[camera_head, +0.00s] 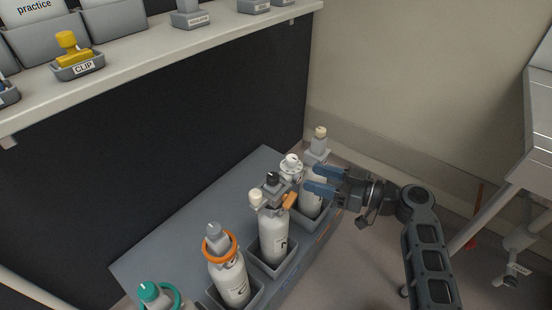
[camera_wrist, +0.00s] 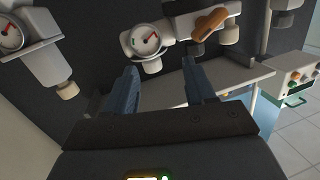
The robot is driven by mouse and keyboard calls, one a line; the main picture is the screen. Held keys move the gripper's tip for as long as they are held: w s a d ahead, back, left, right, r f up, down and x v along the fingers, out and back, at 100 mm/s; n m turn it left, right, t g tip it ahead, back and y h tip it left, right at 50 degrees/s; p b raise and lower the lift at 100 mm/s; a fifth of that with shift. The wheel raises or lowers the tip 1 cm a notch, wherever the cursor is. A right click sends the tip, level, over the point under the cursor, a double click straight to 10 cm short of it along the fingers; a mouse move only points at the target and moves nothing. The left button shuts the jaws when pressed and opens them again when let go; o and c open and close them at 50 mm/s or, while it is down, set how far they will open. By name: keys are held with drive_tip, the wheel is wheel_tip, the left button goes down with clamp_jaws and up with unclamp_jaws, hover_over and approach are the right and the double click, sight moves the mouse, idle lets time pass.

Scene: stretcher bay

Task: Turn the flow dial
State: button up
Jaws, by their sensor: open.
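Several white cylinders stand in a row in the head view, with grey valve heads and knobs. One cylinder (camera_head: 272,245) has a black top knob, an orange-brown lever (camera_head: 289,201) and a cream side knob (camera_head: 256,195). In the wrist view my gripper (camera_wrist: 160,82) points at a round gauge (camera_wrist: 145,41) with a red needle and a cream knob (camera_wrist: 152,65). The lever (camera_wrist: 210,23) is right of it. No label marks the flow dial.
A cylinder with an orange ring (camera_head: 222,248) and a teal-topped one (camera_head: 149,291) stand nearer in the row. The grey base (camera_head: 160,262) backs onto a dark panel. A shelf (camera_head: 150,69) overhangs at upper left. A white cart (camera_head: 535,130) stands right.

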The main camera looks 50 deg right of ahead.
sight(292, 158)
drive_tip(key=shift+n+t+y, duration=0.4)
drive_tip(key=shift+n+t, duration=0.1)
drive_tip(key=shift+n, duration=0.1)
drive_tip(key=w, duration=0.2)
drive_tip(key=w+r, duration=0.1)
drive_tip(key=w, duration=0.2)
drive_tip(key=w+r, duration=0.1)
drive_tip(key=w, duration=0.2)
drive_tip(key=shift+w+a+p, duration=0.15)
drive_tip(key=shift+p, duration=0.25)
drive_tip(key=shift+c, duration=0.2)
drive_tip(key=c, duration=0.9)
